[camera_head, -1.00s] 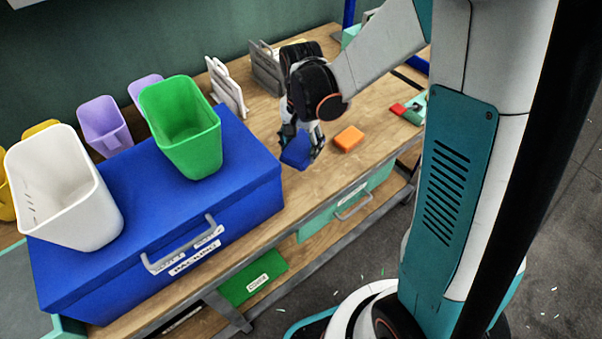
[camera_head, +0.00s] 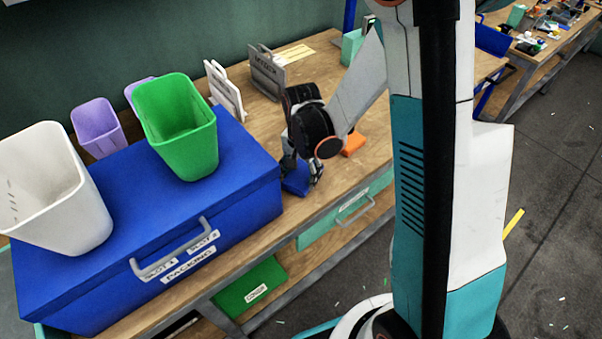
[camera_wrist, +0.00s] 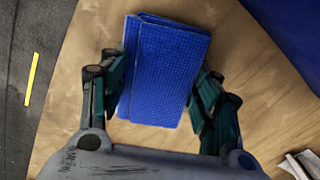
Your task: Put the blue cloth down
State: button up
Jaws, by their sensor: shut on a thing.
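The blue cloth (camera_wrist: 165,70) is a folded, textured stack between the two fingers of my gripper (camera_wrist: 158,95) in the wrist view. The fingers flank its left and right sides. In the head view the cloth (camera_head: 296,181) is low at the wooden table, just right of the blue box, under my gripper (camera_head: 303,172). My gripper is shut on the cloth. I cannot tell whether the cloth touches the table top (camera_wrist: 90,110).
A large blue box (camera_head: 228,207) labelled PACKING stands left of my gripper, with a green bin (camera_head: 190,150) and a white bin (camera_head: 60,205) on it. An orange block (camera_head: 352,144) lies behind my gripper. Grey holders (camera_head: 267,75) stand farther back.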

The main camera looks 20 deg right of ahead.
jog(key=shift+f, duration=0.1)
jog(key=shift+f, duration=0.1)
jog(key=o, duration=1)
jog(key=shift+o, duration=0.2)
notch_tip(320, 180, up, 12)
jog(key=p, duration=0.4)
notch_tip(320, 180, up, 12)
jog(key=f+n+t, duration=0.1)
jog(key=n+t, duration=0.2)
jog(key=n, duration=0.2)
send_over(301, 174)
jog(key=s, duration=0.7)
jog(key=s+r+n+t, duration=0.4)
jog(key=s+r+n, duration=0.1)
jog(key=s, duration=0.2)
jog(key=shift+s, duration=0.35)
